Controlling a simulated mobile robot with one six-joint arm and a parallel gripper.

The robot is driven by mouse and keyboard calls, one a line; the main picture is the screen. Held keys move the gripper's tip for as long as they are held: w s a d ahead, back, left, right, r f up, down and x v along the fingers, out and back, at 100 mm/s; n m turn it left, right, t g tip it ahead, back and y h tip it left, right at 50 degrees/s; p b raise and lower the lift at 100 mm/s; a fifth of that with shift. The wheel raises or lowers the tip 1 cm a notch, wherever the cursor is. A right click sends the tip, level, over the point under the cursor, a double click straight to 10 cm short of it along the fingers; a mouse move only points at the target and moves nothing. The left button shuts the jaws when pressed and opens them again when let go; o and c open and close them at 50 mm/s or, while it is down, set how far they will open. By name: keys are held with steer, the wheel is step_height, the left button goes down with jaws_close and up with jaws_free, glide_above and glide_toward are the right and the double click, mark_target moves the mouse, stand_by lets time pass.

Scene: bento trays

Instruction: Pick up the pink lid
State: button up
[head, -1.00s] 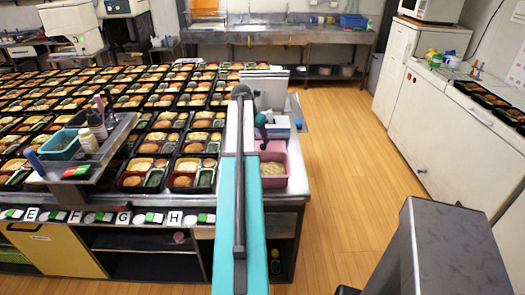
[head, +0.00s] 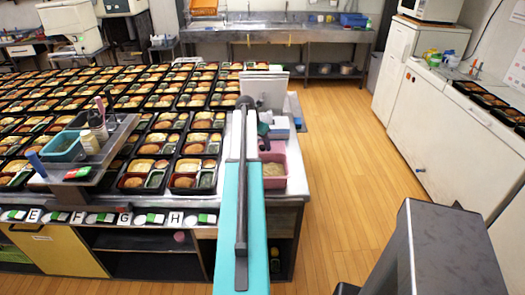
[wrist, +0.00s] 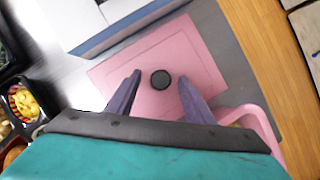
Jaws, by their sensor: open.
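The pink lid (wrist: 205,62) is a flat square with a round black knob (wrist: 160,80) at its middle, lying on the grey counter in the wrist view. My gripper (wrist: 160,75) is open above it, one purple finger on each side of the knob. I cannot tell whether the fingertips touch the lid.
An open pink container (head: 275,180) with food stands at the counter's right end; its rim (wrist: 262,118) shows close by in the wrist view. White boxes (head: 278,128) stand behind. Filled bento trays (head: 193,174) crowd the left. Wooden floor (head: 340,170) is free at right.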

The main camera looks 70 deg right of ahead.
mark_target(262, 147)
steer(key=shift+s+d+f, duration=0.1)
steer(key=shift+d+f, duration=0.1)
steer(key=shift+f, duration=0.25)
steer(key=c, duration=1.1)
steer(key=shift+r, duration=0.15)
steer(key=shift+c, duration=0.2)
step_height(262, 147, up, 10)
steer(key=b, duration=0.2)
stand_by(0.5)
